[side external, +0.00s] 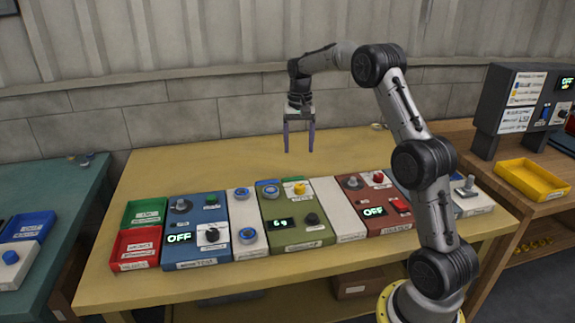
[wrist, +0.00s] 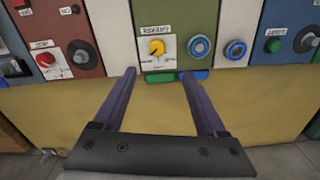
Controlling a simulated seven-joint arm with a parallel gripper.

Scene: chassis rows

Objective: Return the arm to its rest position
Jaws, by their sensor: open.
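My gripper (side external: 299,150) hangs from the arm above the back part of the yellow table (side external: 160,175), with its fingers pointing down. Its two purple fingers are apart with nothing between them. In the wrist view the open gripper (wrist: 157,75) shows over the table's bare surface, with the fingertips near the edge of the green chassis (wrist: 160,12). The same green chassis (side external: 284,236) stands in the row in the side view, in front of the gripper and apart from it. My arm is bent, with its base at the lower right.
A blue chassis (side external: 206,252) reading OFF and a red-brown chassis (side external: 388,228) share the row. Red (side external: 135,263) and green (side external: 144,224) trays sit at its left end. A yellow tray (side external: 530,180) and a dark console (side external: 505,85) are on the right bench. The table's back is clear.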

